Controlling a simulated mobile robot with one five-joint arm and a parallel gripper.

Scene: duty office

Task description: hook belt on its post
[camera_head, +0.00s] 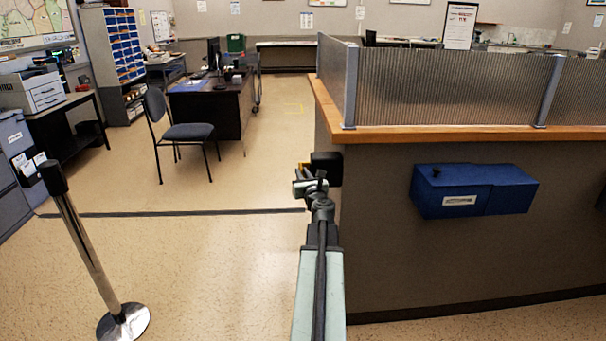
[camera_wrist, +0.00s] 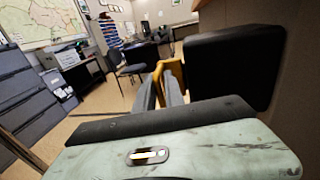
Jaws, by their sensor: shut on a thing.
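My gripper (camera_head: 308,180) is at the left end of the counter wall, beside a black box (camera_head: 326,166) on that wall. In the wrist view its fingers (camera_wrist: 165,92) are shut on a small yellow piece (camera_wrist: 178,72), which looks like the belt's end. The black box (camera_wrist: 235,65) fills the right of that view, right next to the yellow piece. Whether they touch is unclear. A chrome post (camera_head: 85,248) with a black head (camera_head: 53,177) and round base stands upright at left, well apart from my gripper. No stretch of belt shows clearly between them.
The counter (camera_head: 470,132) with a blue wall box (camera_head: 475,190) blocks the right. A chair (camera_head: 188,132) and desk (camera_head: 210,105) stand farther back. A dark strip (camera_head: 180,214) crosses at floor level. The floor (camera_head: 210,270) between post and counter is clear.

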